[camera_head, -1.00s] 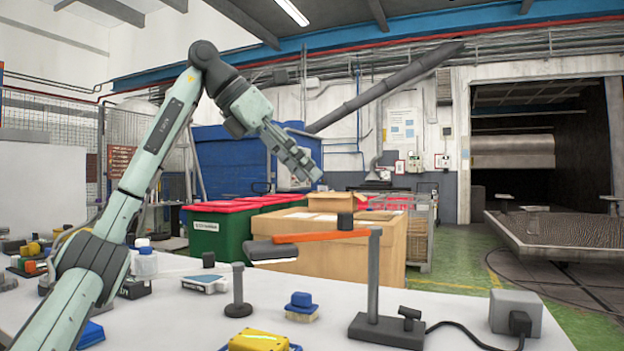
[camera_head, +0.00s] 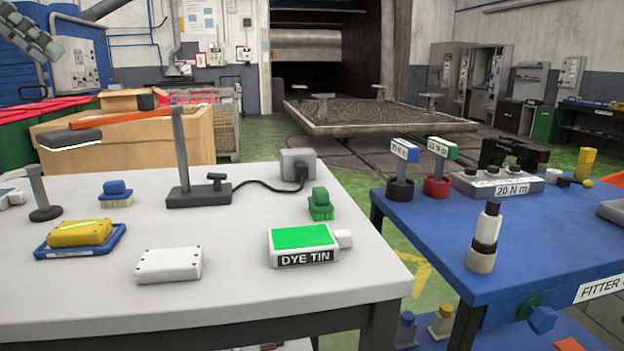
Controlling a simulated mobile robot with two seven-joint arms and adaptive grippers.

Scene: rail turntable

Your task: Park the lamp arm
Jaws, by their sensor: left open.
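The desk lamp stands at the back of the white bench in the head view. Its dark base (camera_head: 200,194) carries an upright post (camera_head: 180,150). From the top of the post an orange lamp arm (camera_head: 112,119) reaches left, with a dark knob (camera_head: 145,102) on it. The grey lamp head (camera_head: 72,138) hangs at its left end. A short grey post (camera_head: 40,190) on a round foot stands left of the lamp, below and left of the head. My left gripper (camera_head: 40,38) is open at the upper left, above the lamp arm and apart from it. My right gripper is not in view.
On the white bench (camera_head: 110,285) are a yellow box in a blue tray (camera_head: 80,243), a white box (camera_head: 170,264), brushes, a dye tin (camera_head: 303,243) and a grey socket block (camera_head: 298,166) with the lamp's cable. A blue table (camera_head: 420,225) with tools stands right.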

